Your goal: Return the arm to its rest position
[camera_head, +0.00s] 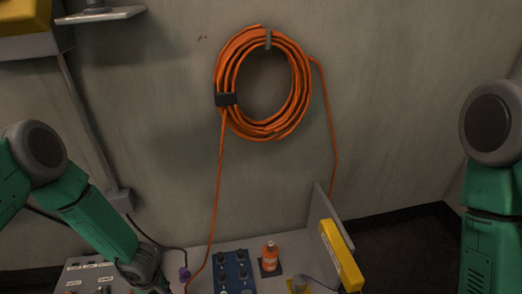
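My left arm (95,218) is green with grey joints. It comes in from the left, bends at a grey joint and slants down to the right over the workbench. Its wrist (146,265) is at the bottom edge of the view, and the gripper is cut off below. My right arm (490,195) stands at the right edge, hanging straight down, with its lower end out of view. Neither gripper shows, so what they hold is hidden.
An orange cable coil (228,62) hangs on the wall, its ends trailing down. The bench holds a grey switch panel (88,272), a blue knob panel (234,272), an orange bottle (269,257) and a yellow box (341,256).

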